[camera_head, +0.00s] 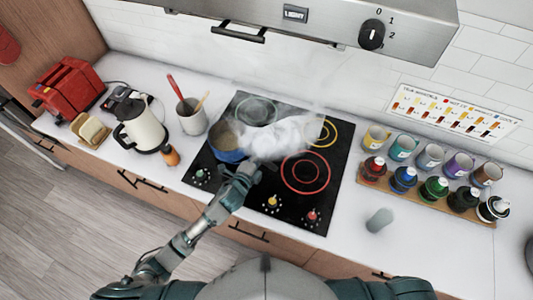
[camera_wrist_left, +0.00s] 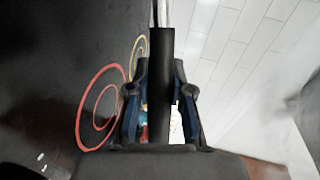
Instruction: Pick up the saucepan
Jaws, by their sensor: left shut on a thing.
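The saucepan (camera_head: 226,141) is blue with a tan inside and sits over the left part of the black cooktop (camera_head: 262,205). White steam partly hides it. My left gripper (camera_head: 246,170) is at its near right side. In the left wrist view my left gripper (camera_wrist_left: 160,100) is shut, with its fingers on both sides of the dark saucepan handle (camera_wrist_left: 160,65). I cannot tell whether the pan touches the cooktop. My right gripper is not in view.
A utensil crock (camera_head: 191,117), a kettle (camera_head: 141,127), a pepper mill (camera_head: 171,155) and a red toaster (camera_head: 68,88) stand left. A grey cup (camera_head: 379,219) stands nearer. The range hood (camera_head: 330,20) hangs above.

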